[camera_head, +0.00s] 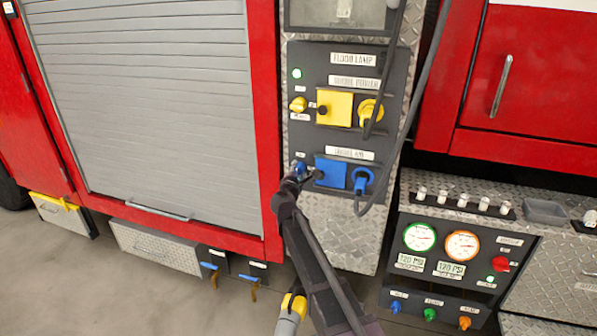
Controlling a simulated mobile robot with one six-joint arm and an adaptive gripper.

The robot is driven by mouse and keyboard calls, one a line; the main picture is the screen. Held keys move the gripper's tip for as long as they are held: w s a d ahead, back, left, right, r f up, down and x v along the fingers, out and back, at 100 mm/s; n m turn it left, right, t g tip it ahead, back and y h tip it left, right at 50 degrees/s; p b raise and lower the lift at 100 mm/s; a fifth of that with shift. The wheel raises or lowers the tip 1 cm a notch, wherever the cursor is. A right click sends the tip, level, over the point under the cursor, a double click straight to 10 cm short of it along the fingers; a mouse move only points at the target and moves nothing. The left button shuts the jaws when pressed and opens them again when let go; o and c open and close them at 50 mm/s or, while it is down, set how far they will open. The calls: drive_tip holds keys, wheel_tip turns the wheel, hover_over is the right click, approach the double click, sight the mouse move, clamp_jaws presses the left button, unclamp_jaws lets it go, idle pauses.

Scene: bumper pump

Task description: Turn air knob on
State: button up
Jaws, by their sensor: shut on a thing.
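The blue air knob (299,167) sits at the left of the lower part of the dark panel (345,140), left of a blue cover (330,172) and a blue connector (361,180). My gripper (297,177) comes up from below and is shut on the knob, hiding its lower part. The label above the blue cover ends in "AIR". The knob's exact turn angle is too small to tell.
Above are a yellow knob (298,104), a yellow cover (335,108) and a lit green lamp (296,73). A dark hose (410,120) hangs at the panel's right. A gauge panel (445,260) stands lower right. A grey shutter (145,90) is at left.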

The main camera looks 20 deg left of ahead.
drive_tip(key=m, duration=0.4)
drive_tip(key=shift+f+b, duration=0.1)
drive_tip(key=shift+b, duration=0.2)
drive_tip(key=m, duration=0.4)
drive_tip(key=shift+m+t+h+b, duration=0.3)
drive_tip(key=shift+m, duration=0.1)
drive_tip(key=m, duration=0.5)
drive_tip(key=shift+h, duration=0.4)
drive_tip(key=shift+a+m, duration=0.1)
drive_tip(key=shift+m, duration=1.7)
drive_tip(key=o, duration=1.1)
drive_tip(key=shift+w+f, duration=0.1)
drive_tip(key=shift+o, duration=0.2)
